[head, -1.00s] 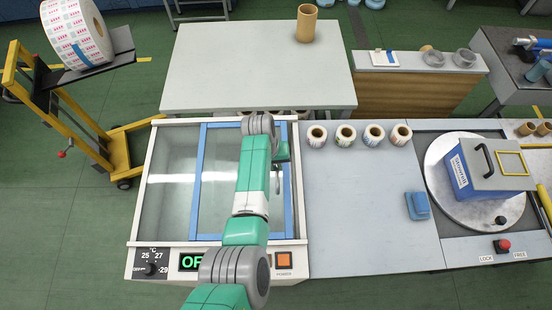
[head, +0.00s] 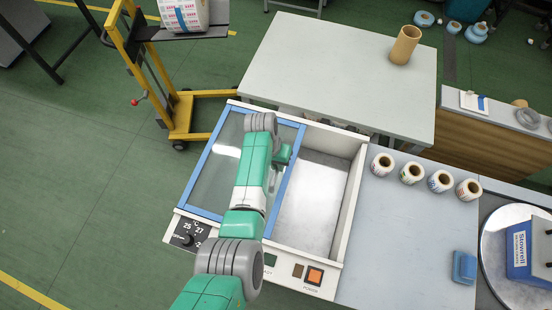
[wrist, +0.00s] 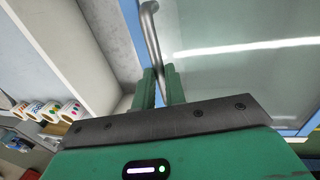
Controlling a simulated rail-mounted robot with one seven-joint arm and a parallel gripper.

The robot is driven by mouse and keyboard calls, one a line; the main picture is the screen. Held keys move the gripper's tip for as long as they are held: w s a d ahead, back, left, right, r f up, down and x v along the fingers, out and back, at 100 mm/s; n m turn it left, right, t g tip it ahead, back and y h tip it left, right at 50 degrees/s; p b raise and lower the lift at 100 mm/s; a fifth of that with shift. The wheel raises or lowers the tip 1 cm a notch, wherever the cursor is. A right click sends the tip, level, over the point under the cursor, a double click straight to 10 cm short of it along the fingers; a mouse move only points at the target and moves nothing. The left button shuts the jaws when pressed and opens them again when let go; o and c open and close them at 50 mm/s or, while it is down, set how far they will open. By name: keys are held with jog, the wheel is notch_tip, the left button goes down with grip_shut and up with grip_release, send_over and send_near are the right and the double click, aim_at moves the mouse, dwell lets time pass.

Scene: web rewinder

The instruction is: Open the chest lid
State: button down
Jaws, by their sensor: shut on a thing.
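The chest (head: 352,195) is a white-rimmed box with a control panel along its front. Its sliding lid (head: 221,165), a glass pane in a blue frame, covers the left part. The right part is uncovered, and the bare grey chest floor (head: 312,195) shows. My gripper (wrist: 160,82) is shut on the curved metal lid handle (wrist: 151,30), seen between its fingers in the wrist view. The glass lies to the right of the handle there, the open chest to the left. In the head view my arm hides the handle and fingers.
Several label rolls (head: 411,173) and a blue block (head: 464,267) lie on the grey bench (head: 400,240) to the right. A table with a cardboard tube (head: 405,45) is behind the chest. A yellow lift trolley (head: 182,115) stands behind left.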

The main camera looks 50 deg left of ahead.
jog(key=c, duration=1.5)
grip_release()
jog(key=shift+o, duration=0.2)
notch_tip(320, 180, up, 8)
jog(key=a+p, duration=0.1)
jog(key=shift+s+a+f+p, duration=0.15)
jog(key=shift+s+f+p, duration=0.05)
jog(key=shift+s+p, duration=0.15)
